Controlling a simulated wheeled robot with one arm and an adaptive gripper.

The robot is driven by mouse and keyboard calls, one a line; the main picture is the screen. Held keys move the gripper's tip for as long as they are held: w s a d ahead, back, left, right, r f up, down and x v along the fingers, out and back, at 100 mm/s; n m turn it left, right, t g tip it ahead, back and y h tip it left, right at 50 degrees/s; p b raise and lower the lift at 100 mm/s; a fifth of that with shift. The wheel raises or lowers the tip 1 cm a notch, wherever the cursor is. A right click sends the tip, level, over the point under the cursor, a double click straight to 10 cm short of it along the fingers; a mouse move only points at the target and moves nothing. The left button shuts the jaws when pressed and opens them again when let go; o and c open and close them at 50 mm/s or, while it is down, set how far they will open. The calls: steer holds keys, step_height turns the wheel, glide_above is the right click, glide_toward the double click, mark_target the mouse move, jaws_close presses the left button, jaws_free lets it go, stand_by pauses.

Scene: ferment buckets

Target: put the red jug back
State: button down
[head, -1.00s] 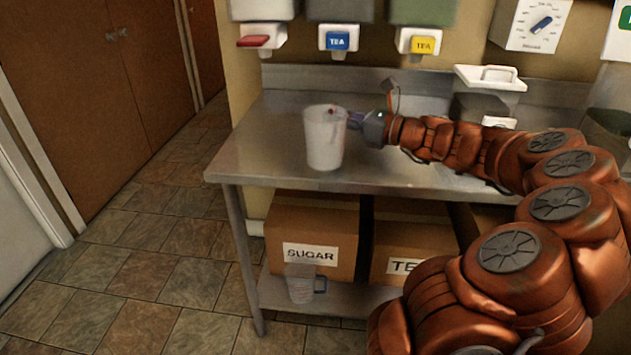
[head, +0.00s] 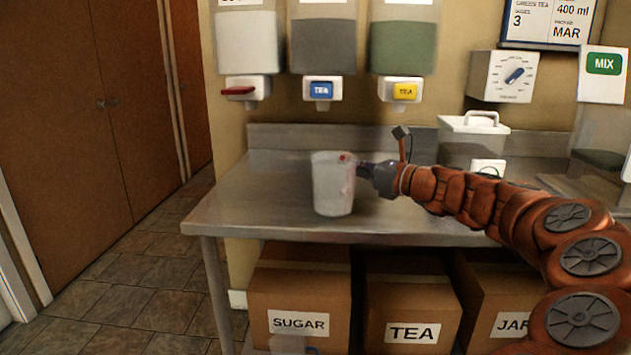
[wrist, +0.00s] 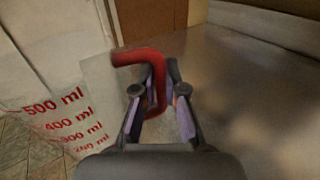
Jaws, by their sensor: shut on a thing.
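The red jug (head: 333,185) is a whitish, see-through measuring jug with a red handle and red ml marks. It is upright at the left part of the steel counter; I cannot tell if its base touches the top. My gripper (head: 364,171) comes from the right and is shut on the handle. In the wrist view the red handle (wrist: 158,88) lies between the fingers of my gripper (wrist: 158,80). The jug's wall with its marks (wrist: 62,118) fills the left of that view.
The steel counter (head: 260,195) has free room left of the jug. Dispensers with a red tap (head: 238,90), a blue tap (head: 322,89) and a yellow tap (head: 404,91) hang above. A lidded white container (head: 473,123) stands at the back right. Labelled boxes (head: 300,300) sit below.

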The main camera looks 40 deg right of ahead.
steer(key=w+f+b, duration=0.1)
steer(key=w, duration=0.2)
steer(key=w+f+b, duration=0.1)
steer(key=w+f, duration=0.1)
steer(key=w, duration=0.2)
steer(key=w+f+b, duration=0.1)
steer(key=w, duration=0.2)
steer(key=shift+w+a+f+b, duration=0.3)
steer(key=shift+w+a+f, duration=0.1)
steer(key=c, duration=1.2)
jaws_free()
steer(key=shift+r, duration=0.1)
